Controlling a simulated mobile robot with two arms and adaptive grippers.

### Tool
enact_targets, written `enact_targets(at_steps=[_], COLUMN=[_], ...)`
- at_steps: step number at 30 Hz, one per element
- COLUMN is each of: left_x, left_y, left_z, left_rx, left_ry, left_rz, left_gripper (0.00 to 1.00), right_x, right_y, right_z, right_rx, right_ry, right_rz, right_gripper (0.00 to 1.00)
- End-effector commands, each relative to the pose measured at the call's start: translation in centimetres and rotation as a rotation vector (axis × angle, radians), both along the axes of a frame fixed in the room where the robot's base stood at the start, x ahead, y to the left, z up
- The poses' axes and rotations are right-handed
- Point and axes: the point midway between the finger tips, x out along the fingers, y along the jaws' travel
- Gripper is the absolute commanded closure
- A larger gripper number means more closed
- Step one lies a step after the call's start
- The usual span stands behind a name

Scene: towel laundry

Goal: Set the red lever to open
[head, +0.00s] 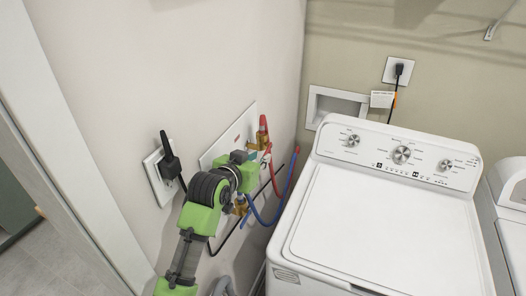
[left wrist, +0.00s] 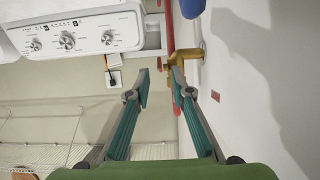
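The red lever (head: 263,122) stands upright above a brass valve (head: 254,146) on the left wall in the head view. In the left wrist view, a red strip (left wrist: 176,104) that looks like this lever is partly hidden behind the right-hand finger, close to the brass valve (left wrist: 187,53). My left gripper (left wrist: 160,80) is open, with a clear gap between its two fingers and nothing held. In the head view my left gripper (head: 248,168) is close to the valves, its fingers largely hidden. Contact with the lever cannot be told. My right gripper is not in view.
A red hose (head: 274,178) and a blue hose (head: 285,190) hang below the valves. A black plug (head: 169,158) sits in an outlet left of the wall plate (head: 217,150). The white washer (head: 375,225) stands to the right, with an outlet (head: 397,71) behind it.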

Motion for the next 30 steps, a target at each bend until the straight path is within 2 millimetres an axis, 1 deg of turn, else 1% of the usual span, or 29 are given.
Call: enact_targets(at_steps=[1,3,9,14,21,22,23,24,30], left_x=[0.6,1.4,2.8,3.2,3.2,3.2,3.2,3.2,3.2], left_y=[-0.2,-0.5,-0.9,-1.1,-1.1,-1.1,-1.1,-1.1,-1.1], left_z=[0.0,-0.4,-1.0,-1.3,-1.4,-1.4,-1.4,-1.4,-1.4], left_rx=[-0.001,-0.001,0.000,0.000,0.000,0.000,0.000,0.000,0.000], left_ry=[0.001,0.001,-0.001,-0.001,-0.001,-0.001,-0.001,-0.001,-0.001], left_rz=[0.000,0.000,0.000,0.000,0.000,0.000,0.000,0.000,0.000], left_gripper=[0.79,0.79,0.79,0.79,0.79,0.82,0.90,1.00,1.00], right_x=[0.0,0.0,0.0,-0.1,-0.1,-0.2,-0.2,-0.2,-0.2], right_y=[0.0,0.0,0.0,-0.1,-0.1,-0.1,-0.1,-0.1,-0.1], right_z=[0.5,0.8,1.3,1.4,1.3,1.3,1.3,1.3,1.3], right_rx=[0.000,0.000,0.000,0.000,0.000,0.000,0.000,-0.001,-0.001], right_ry=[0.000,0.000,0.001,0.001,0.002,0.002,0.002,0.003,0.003], right_rz=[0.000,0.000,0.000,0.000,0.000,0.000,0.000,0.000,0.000], right_gripper=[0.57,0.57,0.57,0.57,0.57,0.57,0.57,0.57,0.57])
